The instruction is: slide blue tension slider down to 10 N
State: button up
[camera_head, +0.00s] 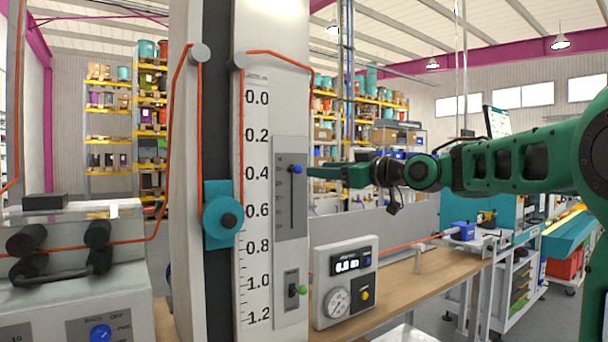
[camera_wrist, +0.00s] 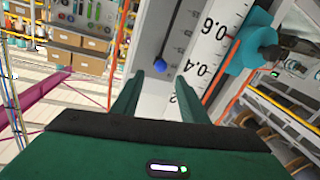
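The blue tension slider (camera_head: 295,169) is a small knob near the top of a vertical slot in a grey panel (camera_head: 285,225) on the white scale post. In the wrist view the blue knob (camera_wrist: 159,65) lies just beyond the fingertips, roughly between their lines. My gripper (camera_head: 312,172) is at about the knob's height, just right of the panel. In the wrist view my gripper (camera_wrist: 157,80) has its two green fingers apart with nothing between them. The slot's force markings are too small to read.
A second small panel with a green knob (camera_head: 302,290) sits below. A meter box (camera_head: 345,282) with a display and dial stands on the wooden bench (camera_head: 420,290). A teal pulley (camera_head: 222,215) and orange cable run left of the scale (camera_head: 257,200).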

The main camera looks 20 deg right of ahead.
aim_at(302, 169)
jog(key=x, duration=0.8)
jog(key=shift+f, duration=0.1)
jog(key=shift+c, duration=0.6)
